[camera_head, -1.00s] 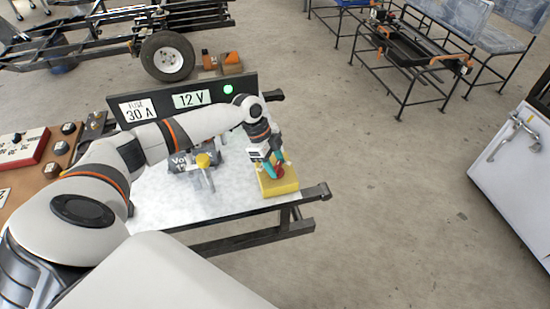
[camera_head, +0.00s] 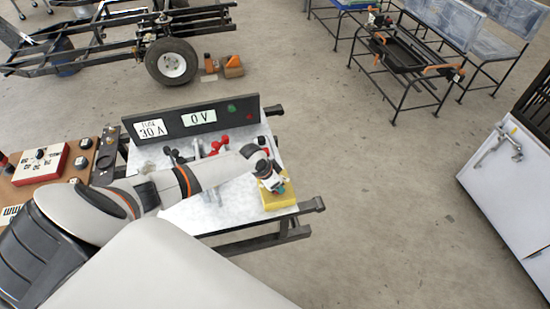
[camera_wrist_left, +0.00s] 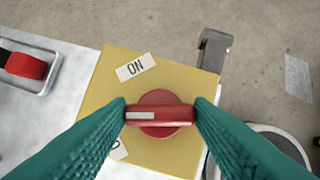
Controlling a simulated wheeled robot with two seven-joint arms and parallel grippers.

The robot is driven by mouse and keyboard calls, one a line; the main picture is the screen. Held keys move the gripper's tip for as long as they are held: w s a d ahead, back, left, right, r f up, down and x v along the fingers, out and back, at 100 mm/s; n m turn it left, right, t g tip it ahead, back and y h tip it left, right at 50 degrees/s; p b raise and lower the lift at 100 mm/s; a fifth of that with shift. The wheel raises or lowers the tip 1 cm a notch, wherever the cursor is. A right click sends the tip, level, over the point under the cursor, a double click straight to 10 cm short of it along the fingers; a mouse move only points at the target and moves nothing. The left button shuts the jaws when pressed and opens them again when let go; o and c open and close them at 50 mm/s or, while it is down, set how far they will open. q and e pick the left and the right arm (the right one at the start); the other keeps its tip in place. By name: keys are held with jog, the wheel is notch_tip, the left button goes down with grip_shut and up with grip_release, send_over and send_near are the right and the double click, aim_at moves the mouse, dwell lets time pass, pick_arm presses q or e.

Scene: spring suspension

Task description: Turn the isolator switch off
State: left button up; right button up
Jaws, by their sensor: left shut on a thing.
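The isolator switch is a yellow box (camera_head: 280,200) at the bench's right end, with a red rotary knob (camera_wrist_left: 160,97) on top. In the left wrist view the knob's handle bar lies crosswise, with a white mark at its left end. An ON label (camera_wrist_left: 136,67) sits above and left of the knob; another label (camera_wrist_left: 118,148) below left is mostly hidden by a finger. My left gripper (camera_wrist_left: 160,114) has its green fingers shut on the ends of the handle bar. In the head view my arm hides the knob. My right gripper is out of view.
A black panel (camera_head: 170,127) behind the bench reads 30 A and 0 V, with a dim green lamp and a small red one. Red and black clamps lie on the white bench top (camera_head: 202,215). Open floor lies right.

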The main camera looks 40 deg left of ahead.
pick_arm(q)
jog(key=n+p, duration=0.2)
jog(key=n+y+p, duration=0.1)
jog(key=shift+d+r+t, duration=0.15)
jog(key=shift+r+t, duration=0.1)
jog(key=shift+t, duration=0.05)
jog(key=shift+f+n+y+p, duration=0.1)
jog(key=shift+n+y+p, duration=0.5)
jog(key=shift+n+p, duration=0.7)
jog(key=o, duration=1)
jog(key=shift+f, duration=0.1)
jog(key=shift+s+r, duration=0.2)
jog(key=shift+r, duration=0.3)
jog(key=v, duration=1.1)
